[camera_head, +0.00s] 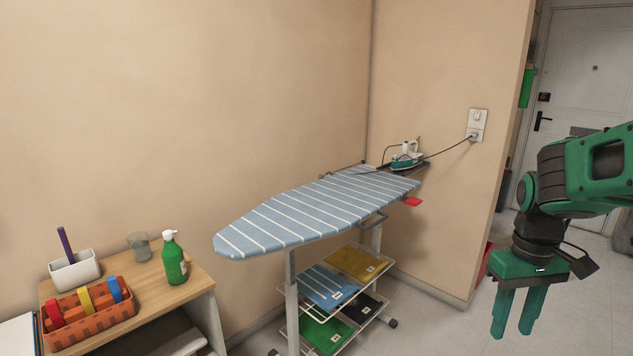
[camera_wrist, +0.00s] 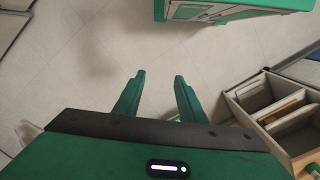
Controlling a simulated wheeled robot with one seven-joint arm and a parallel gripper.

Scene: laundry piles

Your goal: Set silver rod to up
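A bent silver-grey rod (camera_head: 375,218) sticks out from under the right long edge of the ironing board (camera_head: 268,239). It looks like the silver rod, and its exact up or down setting is too small to tell. The board is blue with white stripes and stands level on light grey legs. My gripper (camera_head: 517,322) is at the right of the head view, well right of the rod and touching nothing. Its green fingers point down and are apart, with nothing between them. The wrist view shows the empty fingers (camera_wrist: 159,78) over bare floor; the rod is not in that view.
A red tab (camera_head: 412,202) juts from the board near the rod. An iron (camera_head: 407,157) rests at the board's far end, its cord running to a wall socket (camera_head: 477,133). Wire shelves (camera_head: 345,335) with folded cloths stand underneath. The floor (camera_head: 450,325) between board and gripper is clear.

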